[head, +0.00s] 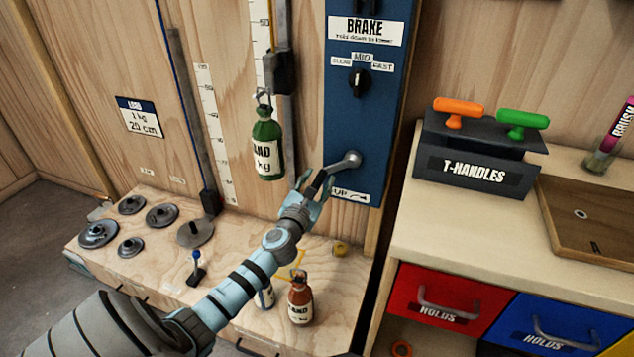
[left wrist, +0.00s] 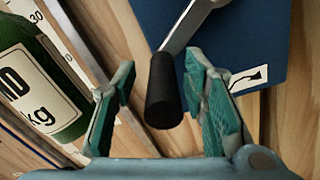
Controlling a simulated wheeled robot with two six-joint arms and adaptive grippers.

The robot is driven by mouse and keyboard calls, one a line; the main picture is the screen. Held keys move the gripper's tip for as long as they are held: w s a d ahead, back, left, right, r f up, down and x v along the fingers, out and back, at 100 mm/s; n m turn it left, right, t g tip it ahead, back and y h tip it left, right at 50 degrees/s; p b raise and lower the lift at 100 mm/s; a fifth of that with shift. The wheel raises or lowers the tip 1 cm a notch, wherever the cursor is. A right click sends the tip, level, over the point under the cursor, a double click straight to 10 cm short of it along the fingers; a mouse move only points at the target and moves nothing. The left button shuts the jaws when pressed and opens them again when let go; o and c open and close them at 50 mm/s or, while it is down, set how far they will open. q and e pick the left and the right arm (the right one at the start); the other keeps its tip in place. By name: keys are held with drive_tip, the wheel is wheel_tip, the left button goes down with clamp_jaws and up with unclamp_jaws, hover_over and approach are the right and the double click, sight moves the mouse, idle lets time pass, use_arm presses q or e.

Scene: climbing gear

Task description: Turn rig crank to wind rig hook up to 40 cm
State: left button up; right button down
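The rig crank (head: 345,163) sits low on the blue panel, its metal arm pointing down-left to a black grip. That grip (left wrist: 164,92) shows in the left wrist view between my finger pads, with gaps on both sides. My left gripper (head: 313,182) is open around it. The rig hook (head: 263,97) hangs left of the panel. It carries a green sand bottle (head: 267,150), which hangs upright in front of the wooden wall beside a scale; the bottle also shows in the left wrist view (left wrist: 40,75). My right gripper is not in view.
The blue panel (head: 365,115) has a black brake knob (head: 358,82). A brown bottle (head: 300,300) and several grey weight discs (head: 162,215) stand on the low wooden bench (head: 225,270). A T-handle holder (head: 475,165) stands on the right-hand counter.

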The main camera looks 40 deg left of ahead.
use_arm(q)
drive_tip(key=shift+d, duration=0.1)
drive_tip(key=v, duration=1.2)
